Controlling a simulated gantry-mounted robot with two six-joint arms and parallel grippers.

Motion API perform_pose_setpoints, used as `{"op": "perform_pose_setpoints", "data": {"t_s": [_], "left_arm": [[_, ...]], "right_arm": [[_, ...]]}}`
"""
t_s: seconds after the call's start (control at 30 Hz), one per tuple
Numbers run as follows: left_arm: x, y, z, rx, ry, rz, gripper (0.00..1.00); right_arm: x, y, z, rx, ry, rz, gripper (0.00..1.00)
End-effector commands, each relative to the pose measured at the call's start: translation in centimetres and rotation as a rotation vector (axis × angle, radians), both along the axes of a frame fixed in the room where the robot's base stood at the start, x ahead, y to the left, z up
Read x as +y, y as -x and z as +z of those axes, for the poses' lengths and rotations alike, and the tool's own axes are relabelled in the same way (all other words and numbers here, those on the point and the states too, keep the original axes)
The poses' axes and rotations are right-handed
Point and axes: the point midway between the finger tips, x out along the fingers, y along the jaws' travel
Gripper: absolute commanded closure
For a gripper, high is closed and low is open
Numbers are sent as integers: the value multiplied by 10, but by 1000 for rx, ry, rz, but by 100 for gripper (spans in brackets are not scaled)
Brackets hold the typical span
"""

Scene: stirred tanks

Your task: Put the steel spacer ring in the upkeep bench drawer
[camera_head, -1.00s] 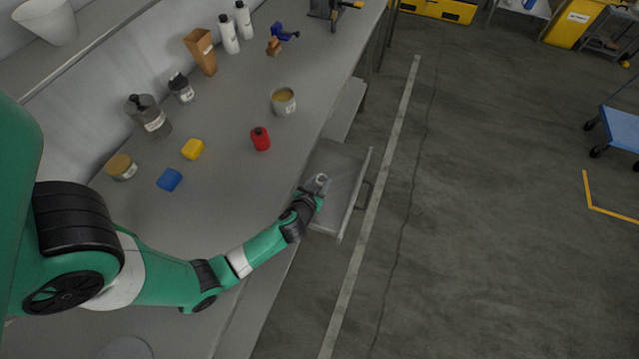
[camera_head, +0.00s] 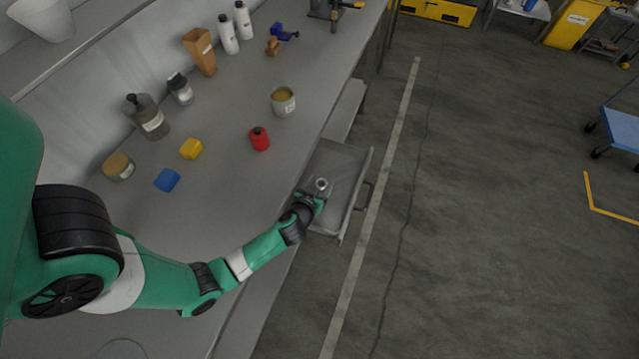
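The steel spacer ring (camera_head: 321,184) is a small grey ring at the tip of my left gripper (camera_head: 317,193), over the drawer. The upkeep bench drawer (camera_head: 343,165) is a grey tray pulled out from the bench's front side, with a handle on its outer face. My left gripper reaches over the bench edge above the drawer's inner part. Its fingers are too small and dark to show whether they still grip the ring, or whether the ring touches the drawer floor. My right gripper is out of view.
The grey bench (camera_head: 225,190) holds a red bottle (camera_head: 260,139), a yellow block (camera_head: 191,149), a blue block (camera_head: 167,180), a tin (camera_head: 283,102) and several jars and bottles. Open floor lies right of the drawer. A blue cart (camera_head: 622,128) stands far right.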

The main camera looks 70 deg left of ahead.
Motion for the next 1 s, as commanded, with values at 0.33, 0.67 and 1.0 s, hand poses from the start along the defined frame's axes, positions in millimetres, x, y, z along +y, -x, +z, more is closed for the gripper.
{"op": "perform_pose_setpoints", "data": {"t_s": [0.33, 0.67, 1.0], "left_arm": [[0, 0, 8, 0, 0, 0, 26], [-44, 35, 43, 1, 0, -7, 26], [-80, 67, 71, 2, -1, -2, 26]], "right_arm": [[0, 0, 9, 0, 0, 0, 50], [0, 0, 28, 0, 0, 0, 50], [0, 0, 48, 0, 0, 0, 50]]}}
